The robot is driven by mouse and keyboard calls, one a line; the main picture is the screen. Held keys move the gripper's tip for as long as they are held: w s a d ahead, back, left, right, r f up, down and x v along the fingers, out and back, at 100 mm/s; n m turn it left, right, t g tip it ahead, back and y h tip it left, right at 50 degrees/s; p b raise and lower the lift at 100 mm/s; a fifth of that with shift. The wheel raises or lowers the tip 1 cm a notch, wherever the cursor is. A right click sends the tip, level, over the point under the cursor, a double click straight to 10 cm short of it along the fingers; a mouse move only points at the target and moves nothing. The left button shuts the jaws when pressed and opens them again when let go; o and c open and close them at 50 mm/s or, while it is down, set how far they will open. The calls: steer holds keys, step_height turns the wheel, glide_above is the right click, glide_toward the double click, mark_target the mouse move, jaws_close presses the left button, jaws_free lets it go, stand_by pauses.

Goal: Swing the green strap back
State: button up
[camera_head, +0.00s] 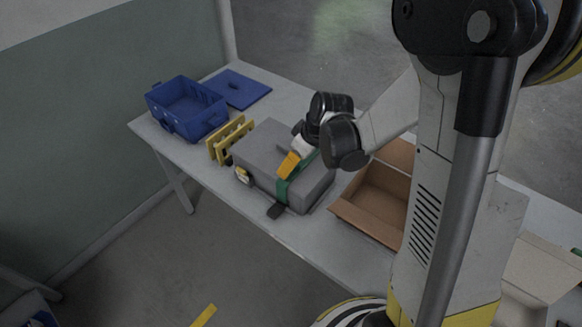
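A grey case (262,148) lies on the white table. A green strap (282,189) runs over its top near the right end and down the front side. A dark tab (276,211) sits at the strap's lower end by the table's front edge. My gripper (288,166), with an orange-yellow part, is over the case top right at the strap. Its fingers are small and partly hidden, so I cannot tell whether they are open or shut on the strap. My wrist hides the far part of the strap.
A blue crate (187,121) and flat blue lid (239,91) are at the table's far left. A yellow rack-like object (231,139) stands just left of the case. An open cardboard box (345,215) is close on the right. The table's front edge is near the case.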

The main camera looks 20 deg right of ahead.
steer(key=shift+x, duration=0.75)
jaws_close()
